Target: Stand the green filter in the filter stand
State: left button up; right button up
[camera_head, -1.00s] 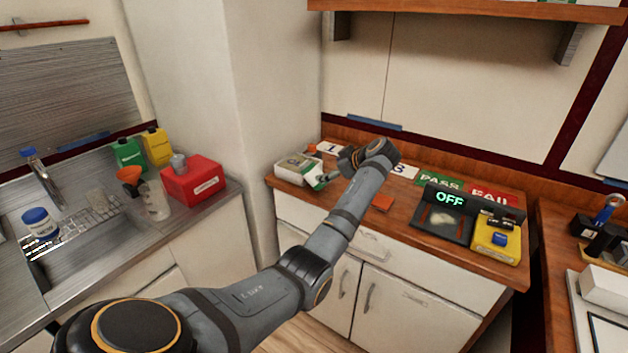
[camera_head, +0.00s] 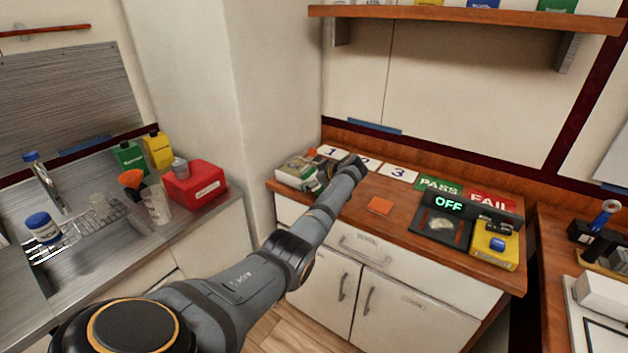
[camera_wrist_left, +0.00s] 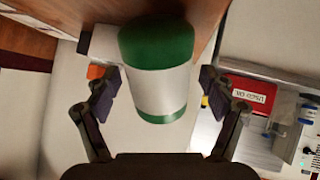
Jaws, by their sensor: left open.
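A white cylinder with a green top and a green bottom band, which looks like the green filter (camera_wrist_left: 158,80), fills the upper middle of the left wrist view. My left gripper (camera_wrist_left: 160,92) is open, with one finger on each side of it and visible gaps. Whether the filter rests on something is hidden. In the head view my left forearm reaches over the counter's left end, and its wrist mostly covers the gripper. I cannot make out which thing is the filter stand. My right gripper is not in view.
The wooden counter (camera_head: 345,217) holds number cards, green PASS (camera_head: 438,185) and red FAIL (camera_head: 490,200) cards, an orange square (camera_head: 380,205), a tester reading OFF (camera_head: 448,203) and a yellow box (camera_head: 494,248). A red container (camera_head: 195,186) stands by the sink at left.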

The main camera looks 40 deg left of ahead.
aim_at(314, 170)
pick_arm(q)
jog(key=shift+c, duration=0.7)
jog(key=shift+r, duration=0.1)
jog(key=c, duration=1.6)
jog(key=shift+o, duration=0.2)
jog(key=shift+w+r, duration=0.1)
jog(key=shift+r, duration=0.15)
notch_tip(314, 170, up, 2)
jog(key=shift+r+b, duration=0.25)
jog(key=shift+b, duration=0.45)
jog(key=s+d+r+b, duration=0.2)
jog(key=s+d+r, duration=0.6)
jog(key=s+r, duration=0.2)
jog(key=shift+s+d, duration=0.35)
jog(key=shift+s, duration=0.2)
